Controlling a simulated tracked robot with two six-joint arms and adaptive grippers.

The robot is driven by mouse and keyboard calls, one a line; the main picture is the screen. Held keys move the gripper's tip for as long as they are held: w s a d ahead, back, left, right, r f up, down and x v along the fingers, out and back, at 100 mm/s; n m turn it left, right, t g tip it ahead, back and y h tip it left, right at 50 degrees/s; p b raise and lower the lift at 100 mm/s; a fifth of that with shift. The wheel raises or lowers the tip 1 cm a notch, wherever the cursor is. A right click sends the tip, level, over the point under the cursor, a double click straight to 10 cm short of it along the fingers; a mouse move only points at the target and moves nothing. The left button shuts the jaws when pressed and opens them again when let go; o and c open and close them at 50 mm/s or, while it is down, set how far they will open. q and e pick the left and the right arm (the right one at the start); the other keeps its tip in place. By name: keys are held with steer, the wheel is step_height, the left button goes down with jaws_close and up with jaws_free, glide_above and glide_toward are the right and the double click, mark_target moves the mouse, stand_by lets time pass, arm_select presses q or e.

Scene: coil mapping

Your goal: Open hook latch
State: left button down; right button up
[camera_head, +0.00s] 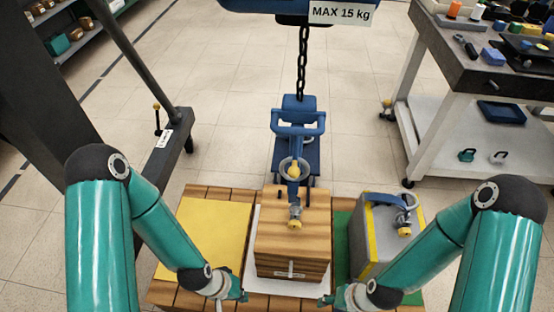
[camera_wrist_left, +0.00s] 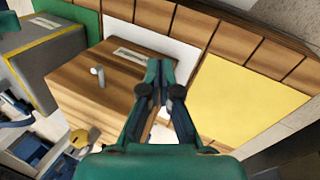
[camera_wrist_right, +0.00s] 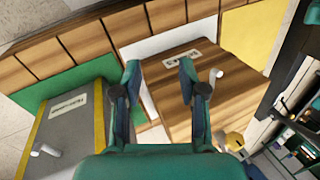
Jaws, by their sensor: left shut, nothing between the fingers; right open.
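A chain (camera_head: 302,62) hangs down to a blue hook assembly (camera_head: 298,125). A grey ring (camera_head: 293,170) shows around its lower part, just above a wooden block (camera_head: 285,245). A yellow-tipped metal fitting (camera_head: 295,215) stands on the block's top. The latch itself is too small to make out. My left gripper (camera_head: 242,296) is shut and empty at the block's front left; in the left wrist view its fingertips (camera_wrist_left: 161,65) meet in front of the block. My right gripper (camera_head: 326,300) is open and empty at the front right; its fingers (camera_wrist_right: 159,68) stand apart in the right wrist view.
The block stands on a white mat (camera_head: 252,238), between a yellow mat (camera_head: 203,238) and a green mat (camera_head: 342,240). A grey box (camera_head: 372,235) with yellow edges stands on the green mat. A tool bench (camera_head: 460,75) is at right. A dark post (camera_head: 45,90) is at left.

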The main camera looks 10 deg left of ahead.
steer(key=shift+o, duration=1.5)
arm_select(q)
steer(key=n+t+h+p, duration=0.1)
steer(key=n+t+h, duration=0.35)
steer(key=h, duration=0.75)
glide_toward(295, 158)
steer(key=shift+s+d+r+p, duration=0.15)
steer(key=shift+d+p, duration=0.3)
steer(key=shift+d, duration=1)
steer(key=shift+s+d+p, duration=0.15)
steer(key=shift+d+p, duration=0.25)
steer(key=shift+d, duration=1.1)
arm_select(e)
steer(key=shift+r, duration=1.3)
